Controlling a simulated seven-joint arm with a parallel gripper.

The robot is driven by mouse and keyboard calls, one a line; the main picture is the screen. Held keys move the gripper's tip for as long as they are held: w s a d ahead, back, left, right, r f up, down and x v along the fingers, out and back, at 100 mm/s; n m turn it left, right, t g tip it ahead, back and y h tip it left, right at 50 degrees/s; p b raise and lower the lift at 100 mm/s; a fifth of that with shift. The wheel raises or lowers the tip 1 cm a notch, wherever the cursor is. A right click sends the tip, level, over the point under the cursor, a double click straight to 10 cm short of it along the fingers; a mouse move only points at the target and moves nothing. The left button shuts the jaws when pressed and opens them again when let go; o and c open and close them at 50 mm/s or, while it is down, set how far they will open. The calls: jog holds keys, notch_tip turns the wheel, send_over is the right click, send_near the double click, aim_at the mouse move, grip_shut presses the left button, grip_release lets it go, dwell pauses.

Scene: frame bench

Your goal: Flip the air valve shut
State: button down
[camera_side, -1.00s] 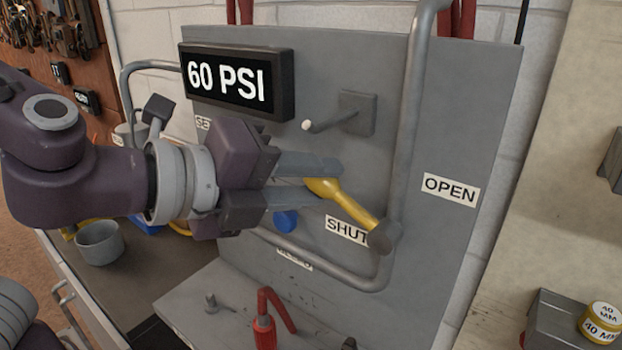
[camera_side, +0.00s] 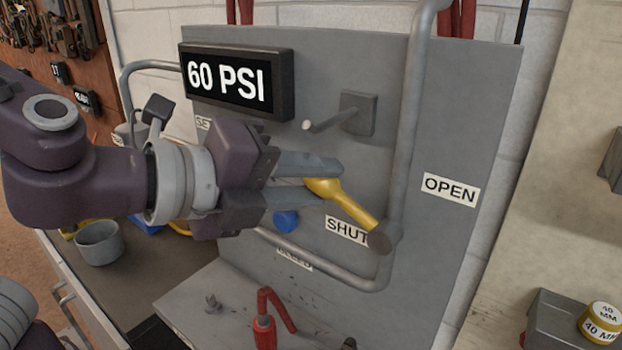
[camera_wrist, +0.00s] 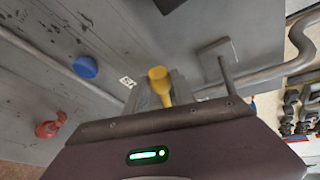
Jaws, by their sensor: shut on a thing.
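The yellow valve lever (camera_side: 345,203) runs from its grey hub (camera_side: 382,238) on the pipe up and left to its rounded end. My gripper (camera_side: 327,182) is shut on that rounded end. The OPEN label (camera_side: 450,189) is to the right of the pipe.
A gauge (camera_side: 238,82) reading 60 PSI is above my gripper. A grey peg (camera_side: 330,122) sticks out of the panel nearby. The pipe (camera_side: 405,130) bends around the lever. A blue knob (camera_side: 286,221) is below my fingers, and a red fitting (camera_side: 264,325) stands lower down.

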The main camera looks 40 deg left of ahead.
jog(key=shift+a+f+n+t+h, duration=0.1)
jog(key=shift+a+f+n+h, duration=0.15)
jog(key=shift+f+n, duration=0.25)
jog(key=shift+a+f+n+t+h, duration=0.1)
jog(key=shift+f+n+h, duration=0.2)
jog(key=shift+f+n, duration=0.2)
jog(key=shift+a+f+n+t+h, duration=0.1)
jog(key=shift+a+f+n+h, duration=0.15)
jog(key=shift+f+n, duration=0.25)
jog(key=shift+f, duration=0.1)
jog(key=c, duration=1.1)
grip_release()
jog(key=shift+o, duration=0.2)
notch_tip(320, 180, up, 8)
jog(key=s+a, duration=0.1)
jog(key=s, duration=0.1)
jog(key=shift+s+f, duration=0.15)
jog(key=shift+s, duration=0.25)
